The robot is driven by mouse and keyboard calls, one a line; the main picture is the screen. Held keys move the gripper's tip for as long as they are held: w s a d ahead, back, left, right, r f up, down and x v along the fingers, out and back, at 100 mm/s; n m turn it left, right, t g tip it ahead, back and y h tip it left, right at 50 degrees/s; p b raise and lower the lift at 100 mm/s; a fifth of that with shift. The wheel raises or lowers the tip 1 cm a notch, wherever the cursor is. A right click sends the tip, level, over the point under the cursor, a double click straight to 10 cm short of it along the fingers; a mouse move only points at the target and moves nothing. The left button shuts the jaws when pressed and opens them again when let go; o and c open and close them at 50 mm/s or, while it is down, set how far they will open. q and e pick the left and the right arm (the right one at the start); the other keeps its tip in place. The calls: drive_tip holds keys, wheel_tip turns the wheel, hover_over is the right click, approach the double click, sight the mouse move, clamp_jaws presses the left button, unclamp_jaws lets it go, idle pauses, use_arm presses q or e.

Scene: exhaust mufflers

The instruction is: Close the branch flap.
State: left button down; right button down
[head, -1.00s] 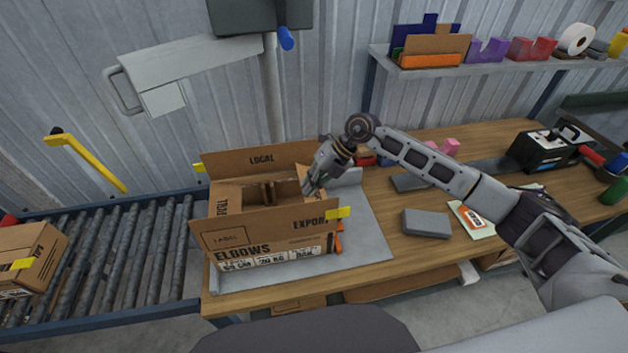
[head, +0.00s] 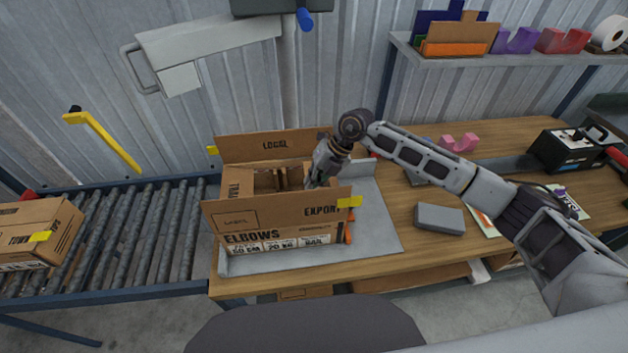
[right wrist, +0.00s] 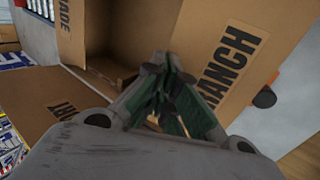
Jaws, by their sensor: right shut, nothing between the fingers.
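An open cardboard box (head: 285,238) marked ELBOWS stands on a grey plate on the bench, with flaps LOCAL (head: 275,146) at the back and EXPORT (head: 275,207) at the front raised. The branch flap (right wrist: 230,65), lettering partly cut to "RANCH", shows at the right in the right wrist view. In the head view it is mostly hidden behind my right gripper (head: 316,183), at the box's right side. In the right wrist view the gripper's fingers (right wrist: 160,85) are together, empty, and overlap the flap's edge; contact is unclear. My left gripper is not in view.
A roller conveyor (head: 135,235) with another box (head: 35,230) lies at the left. A grey block (head: 440,218) and a black device (head: 572,150) are on the bench to the right. A shelf (head: 480,62) with bins hangs at the back.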

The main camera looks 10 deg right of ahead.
drive_tip(key=shift+a+f+b, duration=0.25)
drive_tip(key=shift+f+b, duration=0.1)
drive_tip(key=shift+f, duration=0.2)
drive_tip(key=shift+d+f, duration=0.1)
drive_tip(key=shift+d, duration=0.15)
drive_tip(key=shift+d+f, duration=0.15)
drive_tip(key=shift+d, duration=0.3)
drive_tip(key=shift+d+f, duration=0.1)
drive_tip(key=shift+d, duration=0.05)
idle(0.4)
